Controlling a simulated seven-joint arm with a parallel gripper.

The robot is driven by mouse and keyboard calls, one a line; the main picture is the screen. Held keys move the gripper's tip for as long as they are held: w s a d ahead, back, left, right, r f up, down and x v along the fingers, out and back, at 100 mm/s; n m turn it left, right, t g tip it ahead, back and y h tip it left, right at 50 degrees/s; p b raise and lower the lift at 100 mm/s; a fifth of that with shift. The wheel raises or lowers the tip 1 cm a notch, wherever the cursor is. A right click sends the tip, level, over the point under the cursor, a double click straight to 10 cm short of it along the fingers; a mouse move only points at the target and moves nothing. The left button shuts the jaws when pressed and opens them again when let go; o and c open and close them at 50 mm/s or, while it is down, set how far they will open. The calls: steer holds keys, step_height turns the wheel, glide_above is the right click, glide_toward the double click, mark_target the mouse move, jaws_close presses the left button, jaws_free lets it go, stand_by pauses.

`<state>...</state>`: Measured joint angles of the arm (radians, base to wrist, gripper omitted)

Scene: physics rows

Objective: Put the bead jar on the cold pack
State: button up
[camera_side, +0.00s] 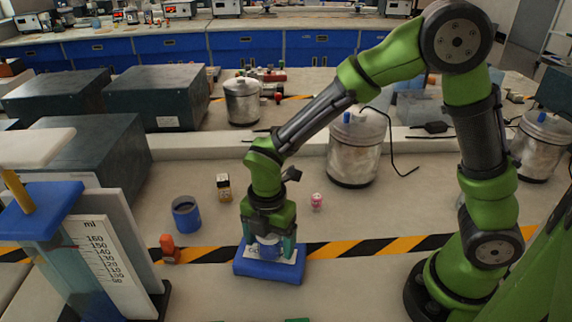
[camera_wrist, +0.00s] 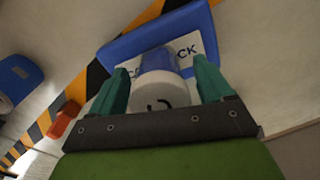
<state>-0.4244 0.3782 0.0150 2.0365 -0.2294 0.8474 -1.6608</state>
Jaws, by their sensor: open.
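The cold pack (camera_side: 244,267) is a flat blue slab with a white lettered label, lying on the bench across the striped tape. It also shows in the wrist view (camera_wrist: 120,50). The bead jar (camera_wrist: 158,88), with a white lid and blue body, stands over the label between my fingers. In the side view the jar (camera_side: 267,244) is partly hidden by my gripper (camera_side: 269,250). My gripper points down over the pack and is open, with one finger on each side of the jar. The jar appears to rest on the pack; its underside is hidden.
A blue cup (camera_side: 187,216), a small brown bottle (camera_side: 223,187) and an orange object (camera_side: 170,249) stand left of the pack. A pink figure (camera_side: 316,202) is behind it to the right. A metal canister (camera_side: 355,150) stands farther back.

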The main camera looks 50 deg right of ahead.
step_height(320, 180, up, 10)
steer(key=shift+r, duration=0.65)
steer(key=s+d+r+m+t+y, duration=0.1)
steer(key=s+d+r+m+t, duration=0.2)
steer(key=m, duration=1)
steer(key=s+d+r+m+t+y, duration=0.1)
steer(key=s+d+r+m+t, duration=0.3)
steer(key=d+m, duration=0.5)
steer(key=s+r+m, duration=0.1)
steer(key=s+m, duration=0.1)
steer(key=m, duration=0.1)
steer(key=shift+s+d+m, duration=0.15)
steer(key=shift+s+m, duration=0.2)
steer(key=shift+m, duration=0.05)
